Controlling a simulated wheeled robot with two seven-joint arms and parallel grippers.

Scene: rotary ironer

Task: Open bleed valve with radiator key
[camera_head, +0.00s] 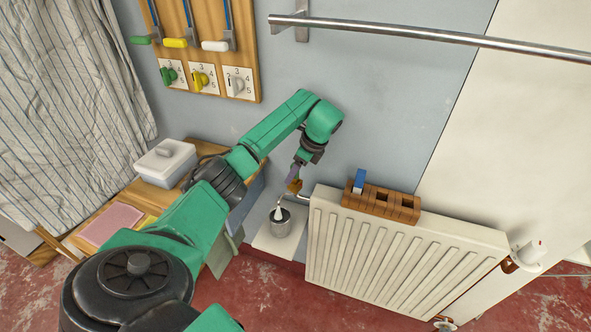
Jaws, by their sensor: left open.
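The white ribbed radiator (395,262) stands against the grey wall. At its upper left end a thin bent pipe (301,197) comes out. A small brass-coloured piece (295,186) sits just above this pipe; I cannot tell whether it is the radiator key or the bleed valve. My left gripper (293,178) is right at this piece, pointing down, with its jaws open. It hides part of the fitting, and the fingers are too small to see whether they touch it. My right gripper is out of view.
A metal cup (281,228) with a whitish shape above it stands on a pale base under the pipe. A wooden slotted block (383,205) with a blue piece (359,181) sits on the radiator. A steel rail (430,36) crosses above.

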